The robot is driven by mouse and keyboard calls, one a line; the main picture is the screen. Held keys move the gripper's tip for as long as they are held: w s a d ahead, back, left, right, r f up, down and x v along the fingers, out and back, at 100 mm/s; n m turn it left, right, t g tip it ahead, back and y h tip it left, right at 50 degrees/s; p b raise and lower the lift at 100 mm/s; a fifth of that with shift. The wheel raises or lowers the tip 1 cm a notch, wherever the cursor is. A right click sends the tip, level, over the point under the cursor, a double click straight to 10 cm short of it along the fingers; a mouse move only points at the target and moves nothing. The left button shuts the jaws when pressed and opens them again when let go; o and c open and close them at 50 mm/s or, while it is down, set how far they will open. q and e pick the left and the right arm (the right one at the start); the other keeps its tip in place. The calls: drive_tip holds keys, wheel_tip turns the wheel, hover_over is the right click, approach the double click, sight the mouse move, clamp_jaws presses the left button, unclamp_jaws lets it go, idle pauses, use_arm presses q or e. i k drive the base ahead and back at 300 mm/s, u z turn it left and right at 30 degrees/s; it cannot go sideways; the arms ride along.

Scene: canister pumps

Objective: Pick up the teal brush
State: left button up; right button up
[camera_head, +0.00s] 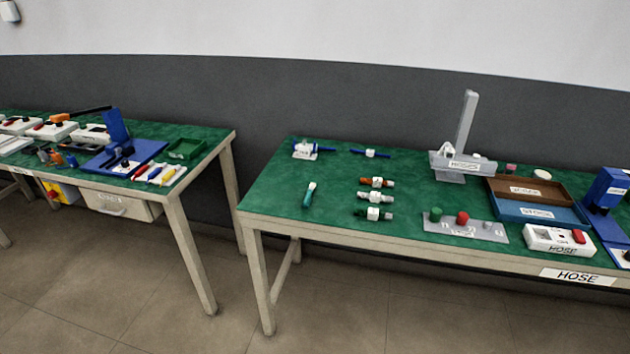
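The teal brush (309,194) lies on the green top of the right-hand table (275,205), near that table's left front part. It has a teal handle and a pale upper end, and it lies pointing roughly away from me. Nothing touches it. Neither of my grippers shows in the head view.
Several small fittings (375,198) lie to the brush's right. A blue labelled part (308,149) is behind it. A grey stand (462,140), brown tray (518,192) and white switch box (558,240) are farther right. A gap of floor (225,250) separates the left table (205,150).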

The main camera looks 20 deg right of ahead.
sight(307, 200)
drive_tip(key=z, duration=0.75)
drive_tip(key=i, duration=0.85)
drive_tip(key=z, duration=0.8)
